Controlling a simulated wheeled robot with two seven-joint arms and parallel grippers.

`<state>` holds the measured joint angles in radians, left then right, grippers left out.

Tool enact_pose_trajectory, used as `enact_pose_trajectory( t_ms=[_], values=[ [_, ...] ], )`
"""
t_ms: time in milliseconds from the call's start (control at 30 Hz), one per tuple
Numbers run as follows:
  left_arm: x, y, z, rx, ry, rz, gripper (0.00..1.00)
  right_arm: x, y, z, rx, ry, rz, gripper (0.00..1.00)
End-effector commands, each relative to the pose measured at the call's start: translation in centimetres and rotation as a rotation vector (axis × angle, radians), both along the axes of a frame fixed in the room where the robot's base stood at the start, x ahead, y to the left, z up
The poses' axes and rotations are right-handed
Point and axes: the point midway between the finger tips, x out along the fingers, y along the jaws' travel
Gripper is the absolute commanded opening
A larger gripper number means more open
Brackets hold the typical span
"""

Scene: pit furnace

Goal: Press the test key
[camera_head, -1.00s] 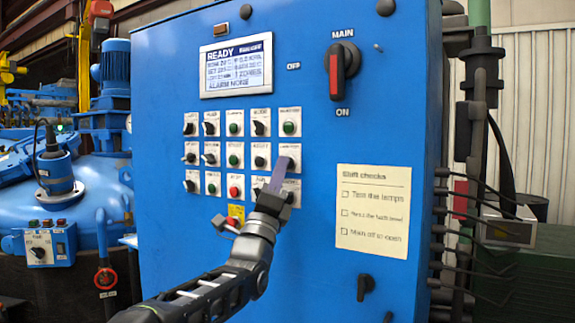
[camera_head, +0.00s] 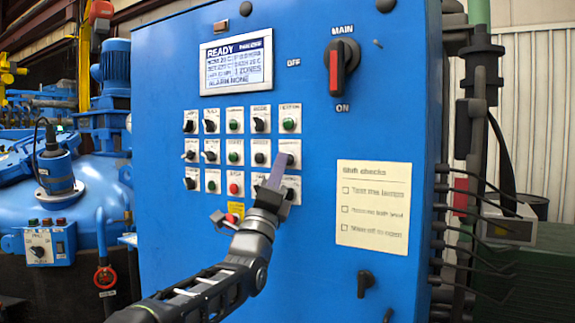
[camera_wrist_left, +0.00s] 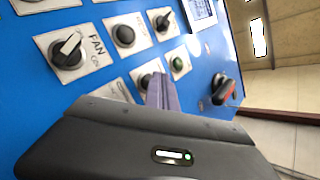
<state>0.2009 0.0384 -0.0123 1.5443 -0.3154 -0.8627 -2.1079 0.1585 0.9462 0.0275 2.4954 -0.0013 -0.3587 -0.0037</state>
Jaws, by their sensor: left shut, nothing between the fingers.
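The blue control cabinet (camera_head: 385,120) carries rows of switches and push buttons on white plates. The button at the right end of the middle row (camera_head: 291,160) is dark, and its small label is too blurred to read surely. My left gripper (camera_head: 283,158) is shut and empty, its fingertips right at this button and partly covering it. In the left wrist view the shut fingers (camera_wrist_left: 162,92) overlap a dark button (camera_wrist_left: 146,80). I cannot tell whether the tips touch it or whether it is pushed in. My right gripper is not in view.
A green button (camera_head: 289,124) sits just above, and a display (camera_head: 237,65) reading READY is higher up. The red main switch (camera_head: 338,70) is to the upper right. A checklist (camera_head: 373,207) is at the right. A red button (camera_head: 234,189) lies left of my gripper.

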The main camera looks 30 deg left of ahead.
Motion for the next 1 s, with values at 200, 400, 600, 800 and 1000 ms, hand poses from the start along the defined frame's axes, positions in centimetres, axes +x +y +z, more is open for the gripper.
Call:
enact_pose_trajectory(
  t_ms=[200,400,600,800,1000],
  values=[
    [-0.7,0.0,-0.1,0.000,-0.001,0.000,0.00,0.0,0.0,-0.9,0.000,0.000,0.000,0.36],
    [-0.7,0.0,0.0,0.001,-0.001,0.000,0.00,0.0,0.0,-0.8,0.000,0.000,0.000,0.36],
    [-1.0,0.0,-0.2,0.000,-0.001,0.000,0.00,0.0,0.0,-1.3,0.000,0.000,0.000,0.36],
    [-2.7,-0.1,-0.4,-0.001,-0.003,0.000,0.00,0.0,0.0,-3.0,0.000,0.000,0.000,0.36],
    [-4.7,-0.1,-0.4,0.001,-0.003,0.000,0.00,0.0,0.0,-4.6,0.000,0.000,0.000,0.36]
  ],
)
